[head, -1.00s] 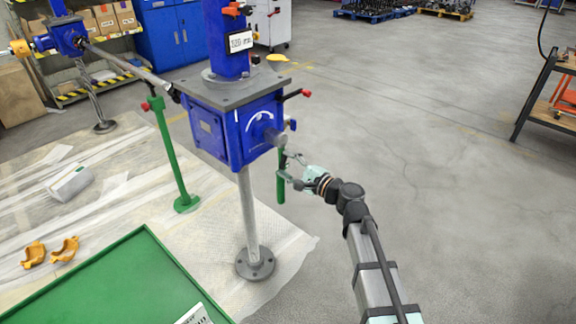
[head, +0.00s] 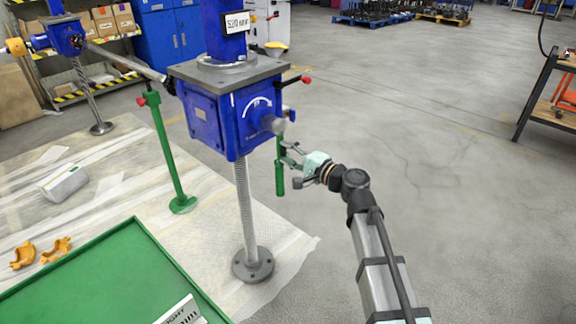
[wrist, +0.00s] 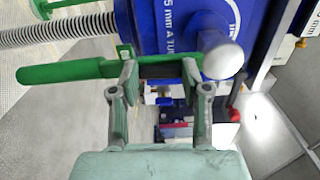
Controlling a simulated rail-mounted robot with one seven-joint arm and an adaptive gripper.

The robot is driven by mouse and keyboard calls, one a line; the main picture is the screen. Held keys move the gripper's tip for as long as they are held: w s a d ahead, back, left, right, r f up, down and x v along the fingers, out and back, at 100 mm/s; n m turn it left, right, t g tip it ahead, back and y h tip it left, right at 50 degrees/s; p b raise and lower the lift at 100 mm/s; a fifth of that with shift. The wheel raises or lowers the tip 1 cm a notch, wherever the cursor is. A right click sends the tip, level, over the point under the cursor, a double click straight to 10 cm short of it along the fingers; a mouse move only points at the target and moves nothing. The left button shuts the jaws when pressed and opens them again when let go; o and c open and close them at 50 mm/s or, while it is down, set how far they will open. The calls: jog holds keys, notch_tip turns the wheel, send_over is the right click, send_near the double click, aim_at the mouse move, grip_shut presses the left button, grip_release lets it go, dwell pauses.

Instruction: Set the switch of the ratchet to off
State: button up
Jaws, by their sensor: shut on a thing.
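The ratchet (head: 280,177) has a green bar handle that hangs down beside the blue gearbox of the near screw jack (head: 228,112). In the wrist view its handle (wrist: 65,73) runs level across the picture, and its right end lies beside the pale shaft end (wrist: 222,56). My gripper (head: 288,153) is at the upper part of the ratchet, by the shaft. In the wrist view its two fingers (wrist: 163,74) stand apart, with the ratchet's green bar across their tips; it is shut on the ratchet. The switch and its setting cannot be made out.
A green tray table (head: 105,262) stands at the front left. Another green stand (head: 168,150) and a second blue jack (head: 63,38) are on the left. A dark workbench (head: 545,95) is at the far right. The floor right of my arm is clear.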

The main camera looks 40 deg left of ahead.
jog(key=shift+w+n+b, duration=0.25)
jog(key=shift+n+b, duration=1.15)
jog(key=shift+b, duration=0.4)
jog(key=shift+w+n+b, duration=0.2)
jog(key=shift+n+b, duration=1.2)
jog(key=shift+b, duration=0.35)
jog(key=shift+r, duration=0.1)
jog(key=o, duration=1.1)
jog(key=shift+o, duration=0.2)
jog(key=s+d, duration=0.1)
jog(key=d, duration=1.1)
